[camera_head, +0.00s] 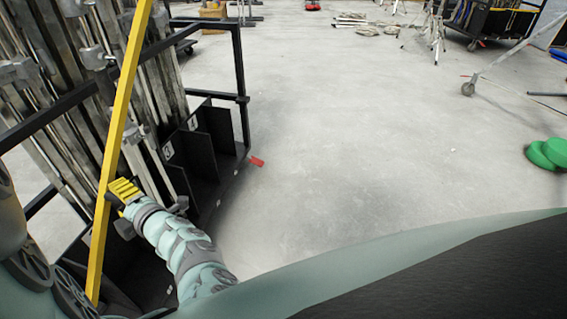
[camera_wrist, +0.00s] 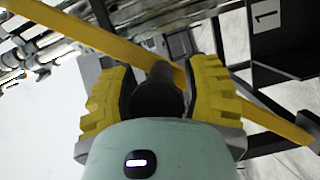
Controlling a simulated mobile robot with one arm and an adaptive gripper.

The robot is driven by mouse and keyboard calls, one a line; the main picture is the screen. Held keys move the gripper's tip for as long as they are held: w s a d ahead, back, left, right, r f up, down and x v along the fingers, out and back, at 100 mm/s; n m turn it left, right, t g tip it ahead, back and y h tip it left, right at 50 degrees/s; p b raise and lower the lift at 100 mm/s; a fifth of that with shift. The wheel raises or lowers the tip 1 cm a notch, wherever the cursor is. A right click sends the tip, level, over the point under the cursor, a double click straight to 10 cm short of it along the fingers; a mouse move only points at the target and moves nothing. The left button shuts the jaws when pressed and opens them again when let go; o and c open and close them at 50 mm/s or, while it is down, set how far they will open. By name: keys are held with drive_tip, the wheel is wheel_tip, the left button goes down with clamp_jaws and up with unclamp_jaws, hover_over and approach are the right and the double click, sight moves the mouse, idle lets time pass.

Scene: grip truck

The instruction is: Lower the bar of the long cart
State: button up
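A long yellow bar (camera_head: 121,110) runs steeply up along the near side of the long cart, a black-framed rack (camera_head: 241,75) at the left in the head view. My gripper (camera_head: 122,191), with yellow fingers, is right at the bar's lower half. In the wrist view the bar (camera_wrist: 85,33) slants from upper left to lower right just beyond the fingertips. My gripper (camera_wrist: 160,68) has its two fingers apart, on either side of a dark rounded post (camera_wrist: 158,90). I cannot tell whether they press on it.
The cart holds several metal poles (camera_head: 80,100) and black compartments with number plates. A red piece (camera_head: 257,161) sits at its lower corner. Green round objects (camera_head: 548,153) lie at far right. Another black cart (camera_head: 490,18) stands at the back. The middle floor is clear.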

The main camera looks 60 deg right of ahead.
clamp_jaws()
drive_tip(key=shift+f, duration=0.15)
